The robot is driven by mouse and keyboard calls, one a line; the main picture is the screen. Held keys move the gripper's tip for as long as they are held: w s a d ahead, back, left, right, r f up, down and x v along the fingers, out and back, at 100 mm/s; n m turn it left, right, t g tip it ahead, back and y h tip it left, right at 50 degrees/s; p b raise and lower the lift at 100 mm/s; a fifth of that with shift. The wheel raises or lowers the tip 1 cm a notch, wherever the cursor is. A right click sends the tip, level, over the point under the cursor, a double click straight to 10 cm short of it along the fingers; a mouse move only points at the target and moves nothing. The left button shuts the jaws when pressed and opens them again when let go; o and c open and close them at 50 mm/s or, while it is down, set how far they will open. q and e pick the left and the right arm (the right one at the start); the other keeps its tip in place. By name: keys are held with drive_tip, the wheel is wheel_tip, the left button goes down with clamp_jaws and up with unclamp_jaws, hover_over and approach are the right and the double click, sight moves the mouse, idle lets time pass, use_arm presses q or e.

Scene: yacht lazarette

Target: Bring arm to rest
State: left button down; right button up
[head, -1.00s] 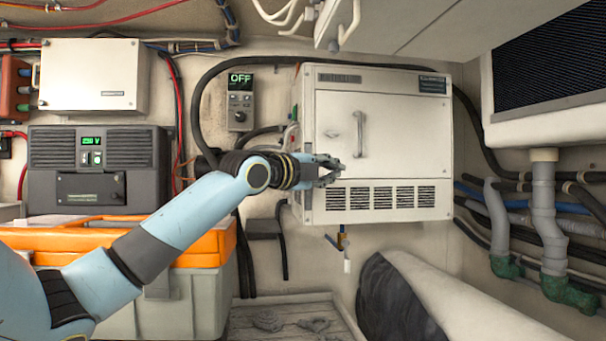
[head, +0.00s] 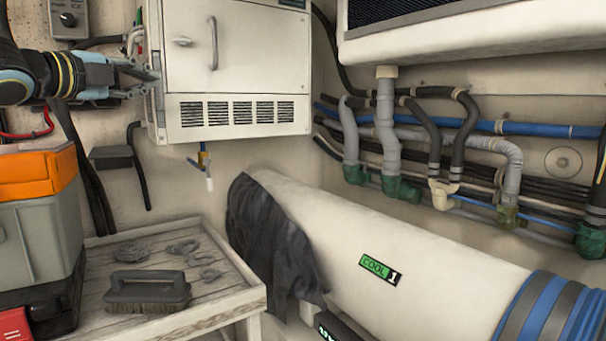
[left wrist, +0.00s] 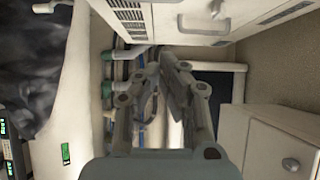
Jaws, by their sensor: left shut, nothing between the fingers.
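My left gripper (head: 152,76) is at the upper left of the head view, its arm coming in from the left edge. It is shut and empty, and appears just at the left edge of the white cabinet (head: 245,65). In the left wrist view its fingers (left wrist: 172,68) show in the middle, with nothing held between them. The cabinet's handle (head: 213,44) is to the right of the gripper, apart from it. My right gripper is not in view.
A slatted wooden table (head: 215,300) holds a brush (head: 148,290). An orange-topped grey case (head: 38,235) stands at left. A large white cylinder (head: 340,230) with a dark cloth (head: 265,235) lies at centre. Pipes (head: 385,120) line the right wall.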

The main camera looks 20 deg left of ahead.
use_arm(q)
drive_tip(key=s+d+f+n+g+y, duration=0.1)
drive_tip(key=s+d+f+n+g, duration=0.15)
drive_tip(key=f, duration=0.65)
drive_tip(key=s+d+f+n+g, duration=0.1)
drive_tip(key=s+d+f+n, duration=0.2)
drive_tip(key=f, duration=0.5)
drive_tip(key=s+d+f+n+g+y, duration=0.1)
drive_tip(key=s+d+f+n+g, duration=0.15)
drive_tip(key=f, duration=0.65)
drive_tip(key=s+d+f+n+g, duration=0.3)
drive_tip(key=s+f, duration=0.2)
drive_tip(key=s, duration=0.4)
drive_tip(key=s+d+f+n+g, duration=0.3)
drive_tip(key=s+d+f+n, duration=0.15)
drive_tip(key=s, duration=0.45)
drive_tip(key=s+d+f+n+g, duration=0.25)
drive_tip(key=s+f, duration=0.35)
drive_tip(key=s, duration=0.3)
wheel_tip(320, 180, down, 27)
drive_tip(key=a+g+b, duration=0.1)
drive_tip(key=a+b, duration=0.1)
drive_tip(key=b, duration=0.1)
drive_tip(key=s+a+f+g+b, duration=0.1)
drive_tip(key=s+f+b, duration=0.2)
drive_tip(key=s+f, duration=1.6)
wheel_tip(320, 180, down, 2)
drive_tip(key=shift+s+a+f+n, duration=0.1)
drive_tip(key=shift+s+a+n, duration=0.2)
drive_tip(key=shift+a, duration=0.05)
